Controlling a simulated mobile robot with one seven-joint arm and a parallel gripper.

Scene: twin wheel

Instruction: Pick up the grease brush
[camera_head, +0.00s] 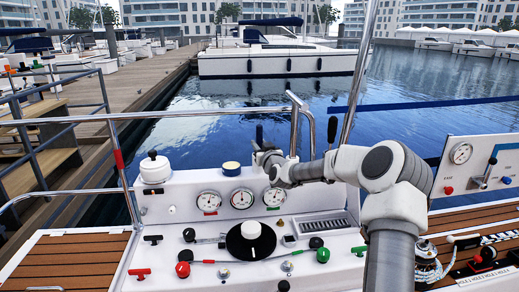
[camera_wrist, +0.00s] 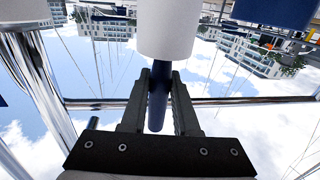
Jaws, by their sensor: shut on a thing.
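The grease brush shows as a dark blue handle (camera_wrist: 157,100) in the wrist view, between the two fingers of my gripper (camera_wrist: 160,82). My gripper is shut on this handle. In the head view my gripper (camera_head: 262,150) is above the back of the white console, and the dark handle (camera_head: 259,133) stands up above it. In the wrist view, the handle's far end meets a white cylinder (camera_wrist: 168,30). I cannot tell whether the brush is inside it or clear of it. The bristles are hidden.
A metal rail (camera_head: 297,125) stands close by.

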